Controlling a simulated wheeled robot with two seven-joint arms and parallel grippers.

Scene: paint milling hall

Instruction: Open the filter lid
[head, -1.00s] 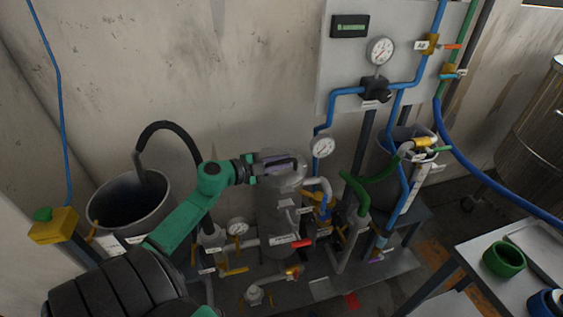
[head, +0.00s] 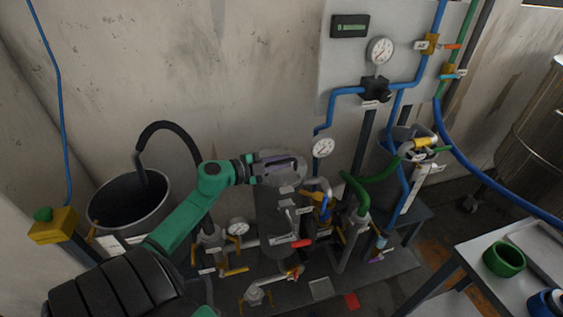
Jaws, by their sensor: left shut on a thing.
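The filter is a grey upright cylinder (head: 272,220) in the middle of the pipe skid. Its rounded grey lid (head: 296,172) is at the top, at my left gripper. My left gripper (head: 285,164) reaches in from the left, almost level, and is shut at the lid's top. A dark bar with a purple tint shows between the fingers; it seems to be the lid's handle. The gripper hides part of the lid, and I cannot tell whether the lid's rim is apart from the cylinder. My right gripper is out of view.
A red valve handle (head: 301,243) and a gauge (head: 238,227) sit close around the filter. Another gauge (head: 323,147) and green hose (head: 376,190) stand to its right. A grey bucket (head: 165,212) is at left; a table (head: 480,252) is at lower right.

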